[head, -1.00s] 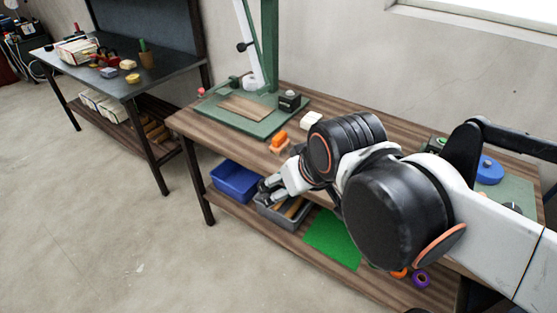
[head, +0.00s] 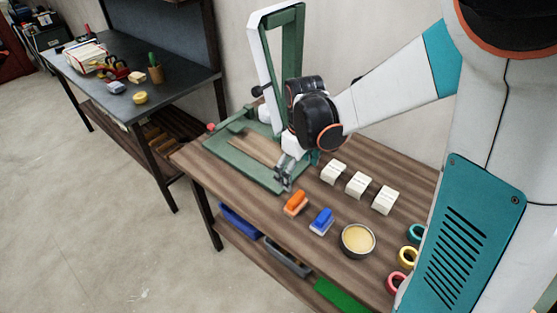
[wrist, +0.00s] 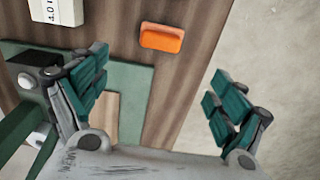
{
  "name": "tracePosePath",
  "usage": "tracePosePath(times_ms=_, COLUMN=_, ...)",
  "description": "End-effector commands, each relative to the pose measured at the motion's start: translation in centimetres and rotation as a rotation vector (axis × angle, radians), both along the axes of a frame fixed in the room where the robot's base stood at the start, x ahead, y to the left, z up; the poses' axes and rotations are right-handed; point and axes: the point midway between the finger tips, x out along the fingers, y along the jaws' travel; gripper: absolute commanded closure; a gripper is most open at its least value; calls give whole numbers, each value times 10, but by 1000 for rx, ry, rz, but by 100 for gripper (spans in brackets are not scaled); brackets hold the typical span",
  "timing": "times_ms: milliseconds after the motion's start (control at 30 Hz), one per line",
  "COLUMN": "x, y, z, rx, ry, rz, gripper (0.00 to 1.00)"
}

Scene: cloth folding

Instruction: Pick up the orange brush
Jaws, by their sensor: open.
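The orange brush (head: 296,203) lies on the wooden table near its front edge, left of a blue brush. In the wrist view the orange brush (wrist: 162,38) is beyond the fingertips, between the two fingers' lines and nothing covers it. My gripper (head: 284,182) is just behind and left of the orange brush, above the green base plate's edge. In the wrist view my gripper (wrist: 158,98) has its teal-padded fingers spread wide with nothing between them.
A blue brush (head: 322,221) and a round tin (head: 357,240) lie to the right. Several white boxes (head: 359,184) stand behind them. A green press frame (head: 292,60) rises behind my gripper. Rings of tape (head: 408,256) sit at the right. Bare wood lies in front of the brushes.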

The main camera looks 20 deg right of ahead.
Motion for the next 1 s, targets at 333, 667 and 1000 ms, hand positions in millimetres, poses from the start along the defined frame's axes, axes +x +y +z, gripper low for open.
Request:
tracePosePath(times_ms=333, x=5, y=0, z=-38, rx=-1, ry=32, rz=32, gripper=10)
tracePosePath(times_ms=667, x=5, y=0, z=-90, rx=0, ry=31, rz=31, gripper=10)
tracePosePath(times_ms=1000, x=2, y=-1, z=-113, rx=0, ry=31, rz=31, gripper=10)
